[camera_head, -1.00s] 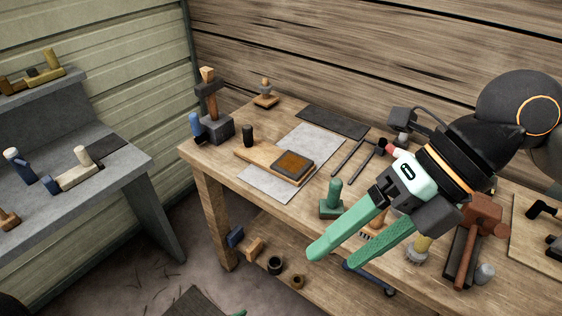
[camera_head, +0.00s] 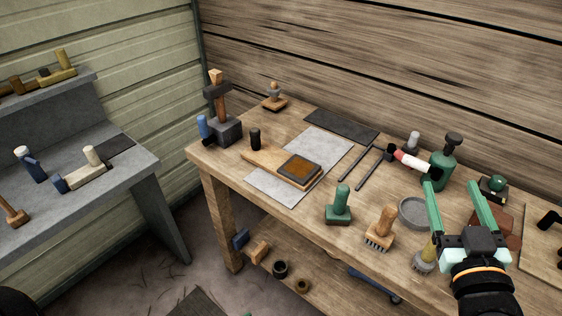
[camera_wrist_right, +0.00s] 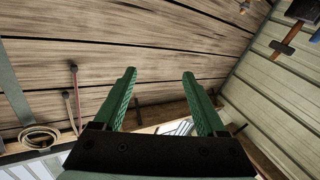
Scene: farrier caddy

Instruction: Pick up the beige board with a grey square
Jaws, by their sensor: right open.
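The beige board with a grey square (camera_head: 262,160) lies on a light grey sheet on the wooden table in the head view. Its square end has a dark grey rim and a brown middle, and a black upright handle or peg stands by its left end. My right gripper (camera_head: 452,192) is open and empty over the right part of the table, well to the right of the board. In the right wrist view its green fingers (camera_wrist_right: 160,95) are apart with nothing between them; the board does not show there. My left gripper is not in view.
The table (camera_head: 225,170) also holds a green-handled block (camera_head: 339,207), a wooden brush (camera_head: 381,228), a grey round dish (camera_head: 413,212), a green bottle (camera_head: 441,170) and long tongs (camera_head: 370,165). A hammer on a block (camera_head: 217,110) stands at the far left corner. The front edge by the sheet is clear.

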